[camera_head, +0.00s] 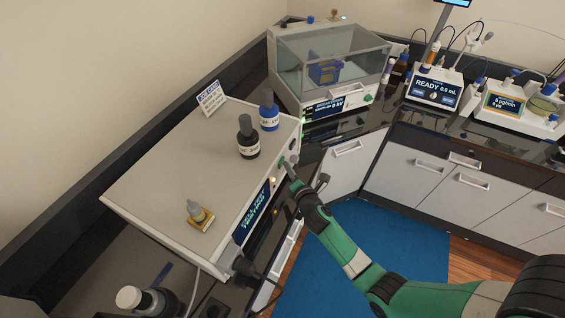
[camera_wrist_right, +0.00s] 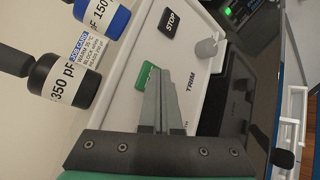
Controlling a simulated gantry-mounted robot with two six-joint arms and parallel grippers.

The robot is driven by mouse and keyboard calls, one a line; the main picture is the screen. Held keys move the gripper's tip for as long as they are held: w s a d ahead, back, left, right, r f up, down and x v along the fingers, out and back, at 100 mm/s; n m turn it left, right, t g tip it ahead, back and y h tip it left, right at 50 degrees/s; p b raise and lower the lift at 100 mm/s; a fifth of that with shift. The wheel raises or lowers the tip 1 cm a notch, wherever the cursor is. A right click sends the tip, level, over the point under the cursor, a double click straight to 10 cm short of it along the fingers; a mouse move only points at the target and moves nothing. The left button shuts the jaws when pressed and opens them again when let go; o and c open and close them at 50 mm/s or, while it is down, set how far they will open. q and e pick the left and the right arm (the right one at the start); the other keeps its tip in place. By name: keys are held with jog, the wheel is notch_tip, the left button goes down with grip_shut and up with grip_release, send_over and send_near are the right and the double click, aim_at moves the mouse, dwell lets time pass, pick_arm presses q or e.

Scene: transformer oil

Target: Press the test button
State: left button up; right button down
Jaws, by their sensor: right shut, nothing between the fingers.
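My right gripper (camera_head: 287,162) is shut and empty at the front panel of a big white instrument box (camera_head: 170,175). In the right wrist view its fingertips (camera_wrist_right: 158,69) lie over a green button (camera_wrist_right: 146,76) and partly cover it. Any lettering on that button cannot be read, and I cannot tell whether the fingertips touch it. A black STOP button (camera_wrist_right: 170,23) sits beside it on the same panel. A grey knob (camera_wrist_right: 207,48) is near the TRIM label (camera_wrist_right: 190,81). My left gripper is not in view.
A black bottle (camera_head: 248,142) and a blue bottle (camera_head: 268,115) stand on the box, with a sign (camera_head: 210,98) and a small yellow-based part (camera_head: 201,216). A clear-lidded tester (camera_head: 330,65) stands behind. A READY device (camera_head: 435,88) is on the right counter.

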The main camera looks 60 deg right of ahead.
jog(key=shift+s, duration=0.6)
jog(key=shift+p, duration=0.3)
jog(key=s+p, duration=0.1)
jog(key=s, duration=0.2)
jog(key=s+p, duration=0.1)
jog(key=s, duration=0.1)
jog(key=shift+d+p, duration=0.3)
jog(key=shift+w, duration=0.1)
